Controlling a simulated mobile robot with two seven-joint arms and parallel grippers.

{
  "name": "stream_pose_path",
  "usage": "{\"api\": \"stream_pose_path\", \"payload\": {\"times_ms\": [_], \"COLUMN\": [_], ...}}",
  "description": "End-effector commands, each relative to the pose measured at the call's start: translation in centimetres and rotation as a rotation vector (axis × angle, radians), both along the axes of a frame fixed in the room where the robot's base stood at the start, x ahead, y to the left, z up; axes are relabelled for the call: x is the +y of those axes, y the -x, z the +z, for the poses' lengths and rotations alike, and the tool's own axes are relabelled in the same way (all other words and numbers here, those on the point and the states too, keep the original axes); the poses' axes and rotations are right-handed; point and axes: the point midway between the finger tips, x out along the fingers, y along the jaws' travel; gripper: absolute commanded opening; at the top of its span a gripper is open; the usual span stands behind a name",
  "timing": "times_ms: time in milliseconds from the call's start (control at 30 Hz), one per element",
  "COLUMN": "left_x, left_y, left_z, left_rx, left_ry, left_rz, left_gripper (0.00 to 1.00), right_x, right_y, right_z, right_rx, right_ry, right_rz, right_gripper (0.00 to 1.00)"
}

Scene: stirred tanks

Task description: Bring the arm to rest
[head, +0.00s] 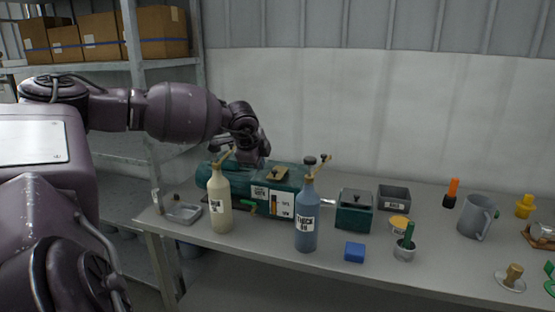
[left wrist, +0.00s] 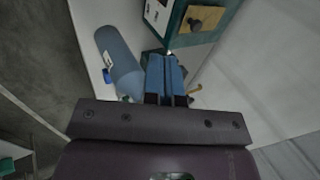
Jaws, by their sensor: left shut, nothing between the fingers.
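My left arm reaches in from the left in the head view, and its gripper (head: 263,158) hangs above the back of the bench, over the dark green tank (head: 285,182). In the left wrist view the fingers of this gripper (left wrist: 166,62) are together with nothing between them. The tank's green side and tan lid plate (left wrist: 200,20) show beyond the fingertips, and a blue bottle (left wrist: 120,65) lies to their left in the picture. My right gripper is in neither view.
The grey bench (head: 440,262) holds a cream bottle (head: 221,205), a blue bottle (head: 306,220), a blue block (head: 354,252), a green box (head: 354,212), a grey tray (head: 394,197) and a grey jug (head: 477,217). A metal shelf (head: 165,62) with cardboard boxes stands at left. The air above the bench's right half is clear.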

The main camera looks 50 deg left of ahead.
Motion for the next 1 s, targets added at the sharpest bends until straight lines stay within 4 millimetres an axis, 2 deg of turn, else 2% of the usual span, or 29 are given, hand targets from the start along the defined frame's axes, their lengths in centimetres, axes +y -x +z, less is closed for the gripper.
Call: {"api": "stream_pose_path", "payload": {"times_ms": [267,367,433,567,700,800,1000], "left_x": [-0.1,-0.9,-2.1,-6.2,-11.9,-15.6,-22.0], "left_y": [0.1,0.0,-0.1,0.0,0.5,1.2,2.7], "left_z": [-0.1,-1.2,-2.9,-7.7,-12.9,-15.7,-19.6], "left_rx": [0.001,0.008,0.017,0.026,-0.013,-0.069,-0.238], "left_ry": [0.002,0.029,0.074,0.217,0.41,0.538,0.758], "left_rz": [-0.002,-0.028,-0.072,-0.205,-0.36,-0.439,-0.522], "left_gripper": [0.0,0.0,0.0,0.0,0.0,0.0,0.0], "right_x": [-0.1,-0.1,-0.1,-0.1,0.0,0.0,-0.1], "right_y": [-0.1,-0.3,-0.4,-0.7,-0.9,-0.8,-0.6], "right_z": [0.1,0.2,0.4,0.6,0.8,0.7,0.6], "right_rx": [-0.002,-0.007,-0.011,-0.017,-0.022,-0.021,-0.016], "right_ry": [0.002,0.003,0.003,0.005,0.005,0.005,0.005], "right_rz": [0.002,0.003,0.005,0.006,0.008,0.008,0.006], "right_gripper": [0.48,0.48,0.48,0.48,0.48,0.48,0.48]}}
